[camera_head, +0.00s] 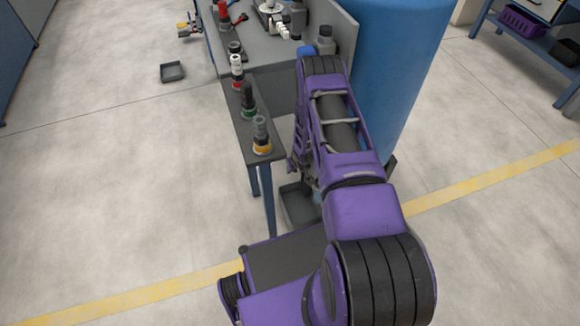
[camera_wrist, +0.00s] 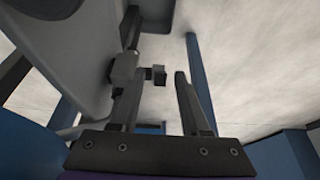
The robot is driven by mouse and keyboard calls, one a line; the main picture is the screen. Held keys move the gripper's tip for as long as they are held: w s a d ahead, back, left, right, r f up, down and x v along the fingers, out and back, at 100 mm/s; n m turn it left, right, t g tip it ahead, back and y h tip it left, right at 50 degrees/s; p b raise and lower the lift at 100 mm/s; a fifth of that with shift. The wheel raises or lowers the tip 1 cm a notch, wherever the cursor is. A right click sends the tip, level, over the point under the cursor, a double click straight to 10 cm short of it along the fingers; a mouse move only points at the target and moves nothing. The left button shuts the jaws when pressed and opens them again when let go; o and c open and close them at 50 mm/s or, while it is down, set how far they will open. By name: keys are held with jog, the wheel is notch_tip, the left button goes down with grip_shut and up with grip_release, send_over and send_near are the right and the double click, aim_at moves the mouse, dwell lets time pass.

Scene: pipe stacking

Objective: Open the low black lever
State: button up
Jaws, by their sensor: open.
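In the wrist view my gripper (camera_wrist: 156,88) is open, its two dark fingers pointing up the picture. A small dark block (camera_wrist: 159,75), which looks like the end of the low black lever, shows in the gap near the fingertips. I cannot tell whether a finger touches it. Beside it, behind the left finger, is a grey pipe fitting (camera_wrist: 124,66) under a grey tank or basin (camera_wrist: 75,55). In the head view my purple arm reaches down beside the bench, and my gripper and the lever are hidden behind it.
A narrow grey bench (camera_head: 258,112) carries several valve-like fittings, with one yellow-ringed fitting (camera_head: 262,138) at its near end. A large blue barrel (camera_head: 395,80) stands close right of my arm. A dark tray (camera_head: 298,206) sits low beneath. The floor at left is mostly clear.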

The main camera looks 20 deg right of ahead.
jog(key=shift+w+f, duration=0.2)
jog(key=shift+f, duration=0.4)
grip_shut()
dwell(1.1)
